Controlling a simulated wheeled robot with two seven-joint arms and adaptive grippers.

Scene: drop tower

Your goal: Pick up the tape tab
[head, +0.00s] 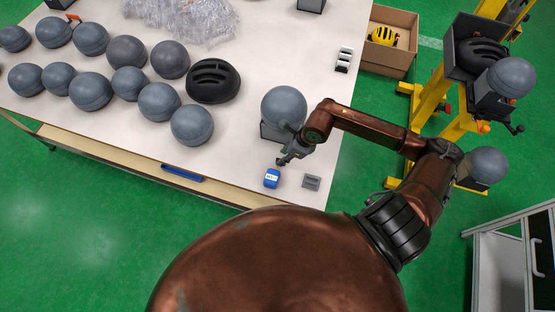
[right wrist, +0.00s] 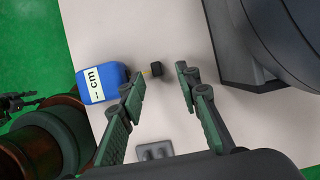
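The tape tab (right wrist: 157,71) is a small black block on the pale table in the right wrist view. A short yellowish strip joins it to a blue tape measure (right wrist: 101,83) with a white label reading "-- cm". The tape measure also shows in the head view (head: 272,178) near the table's front edge. My right gripper (right wrist: 160,75) is open and empty, with the tab between its fingertips as seen from above; contact is not visible. A dark jointed part at the left edge of the right wrist view may be my left gripper; its state is unclear.
A grey ball (head: 284,106) on a dark block stands close behind the right gripper. A small grey plate (head: 311,182) lies right of the tape measure. Several grey balls and a black helmet (head: 214,81) fill the table's left. A yellow stand (head: 418,135) is at the right.

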